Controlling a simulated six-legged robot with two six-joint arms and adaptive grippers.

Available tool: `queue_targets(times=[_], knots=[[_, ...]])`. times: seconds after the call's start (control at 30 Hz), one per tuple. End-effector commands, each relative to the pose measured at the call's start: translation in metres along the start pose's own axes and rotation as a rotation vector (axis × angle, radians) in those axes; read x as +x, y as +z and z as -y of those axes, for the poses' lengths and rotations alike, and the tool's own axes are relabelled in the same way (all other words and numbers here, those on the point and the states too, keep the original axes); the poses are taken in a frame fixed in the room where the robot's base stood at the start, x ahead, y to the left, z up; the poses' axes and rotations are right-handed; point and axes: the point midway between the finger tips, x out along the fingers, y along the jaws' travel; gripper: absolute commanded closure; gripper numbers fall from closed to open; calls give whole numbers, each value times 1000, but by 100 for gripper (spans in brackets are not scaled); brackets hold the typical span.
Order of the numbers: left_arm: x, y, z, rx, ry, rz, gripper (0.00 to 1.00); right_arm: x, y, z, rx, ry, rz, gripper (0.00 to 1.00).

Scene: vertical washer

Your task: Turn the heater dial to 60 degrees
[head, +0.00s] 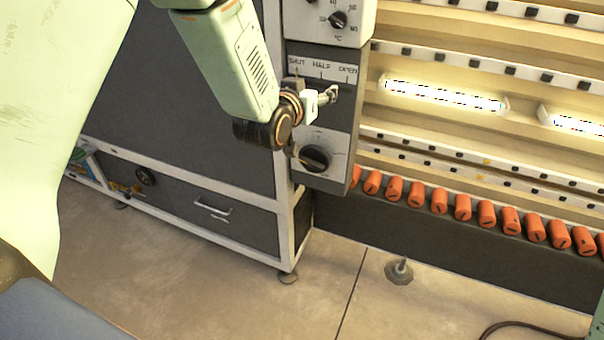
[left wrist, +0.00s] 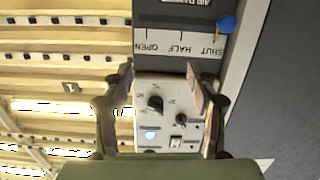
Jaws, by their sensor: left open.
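The heater dial (head: 338,20) is a black knob on a white panel with numbers and a °C mark, near the top edge of the head view. In the left wrist view, which looks upside down, the dial (left wrist: 155,103) shows between and beyond my fingers. Its exact setting is too small to read. My left gripper (head: 322,98) is in front of the grey SHUT-HALF-OPEN panel, below the dial in the head view. Its fingers (left wrist: 160,80) are spread and empty in the wrist view, apart from the dial. My right gripper is not in view.
A small knob (left wrist: 181,119) and a lit blue button (left wrist: 150,135) sit beside the dial. A blue knob (left wrist: 227,24) is near SHUT. A larger dial (head: 316,158) is lower on the panel. Orange cylinders (head: 462,207) line the right. Floor in front is mostly clear.

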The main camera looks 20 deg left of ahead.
Motion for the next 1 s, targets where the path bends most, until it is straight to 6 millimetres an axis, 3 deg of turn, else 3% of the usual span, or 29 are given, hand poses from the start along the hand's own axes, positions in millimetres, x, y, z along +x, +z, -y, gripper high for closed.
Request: queue_targets(times=[0.7,1.0], knots=[[-18,124,11,1,-22,196,42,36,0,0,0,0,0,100],[-28,164,15,2,-28,264,42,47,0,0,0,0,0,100]])
